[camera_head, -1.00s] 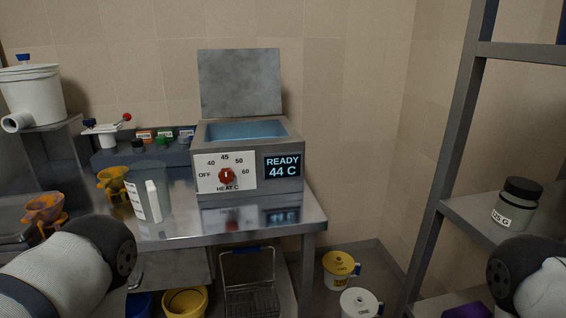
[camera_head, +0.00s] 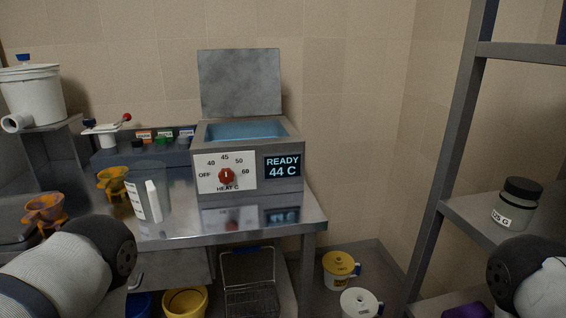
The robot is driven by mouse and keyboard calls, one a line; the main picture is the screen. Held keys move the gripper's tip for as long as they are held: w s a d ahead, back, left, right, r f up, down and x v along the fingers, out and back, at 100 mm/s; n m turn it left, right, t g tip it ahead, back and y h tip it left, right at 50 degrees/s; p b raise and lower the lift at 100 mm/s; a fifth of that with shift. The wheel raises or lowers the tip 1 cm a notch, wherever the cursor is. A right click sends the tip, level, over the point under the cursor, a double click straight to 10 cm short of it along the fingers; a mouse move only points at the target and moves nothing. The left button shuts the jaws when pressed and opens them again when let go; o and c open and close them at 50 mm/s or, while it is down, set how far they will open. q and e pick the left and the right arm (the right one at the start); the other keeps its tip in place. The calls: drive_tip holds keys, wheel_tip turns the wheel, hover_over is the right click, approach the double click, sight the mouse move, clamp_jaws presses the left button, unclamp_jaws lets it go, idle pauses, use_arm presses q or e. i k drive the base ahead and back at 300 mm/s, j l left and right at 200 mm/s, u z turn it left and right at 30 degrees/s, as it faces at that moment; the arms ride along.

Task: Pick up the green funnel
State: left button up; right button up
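I see no green funnel in the head view. My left arm comes in at the lower left and my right arm at the lower right. Only their rounded links show; both grippers are out of view.
A water bath with open lid, dial and "READY 44 C" display (camera_head: 282,167) stands on the steel table (camera_head: 270,222). A clear jug (camera_head: 150,197) stands left of it. A shelf with a jar (camera_head: 516,205) is at right. Buckets (camera_head: 341,264) stand on the floor.

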sight(112, 178)
drive_tip(key=u, duration=1.25)
drive_tip(key=i+j+z, duration=0.5)
drive_tip(key=k+j, duration=0.1)
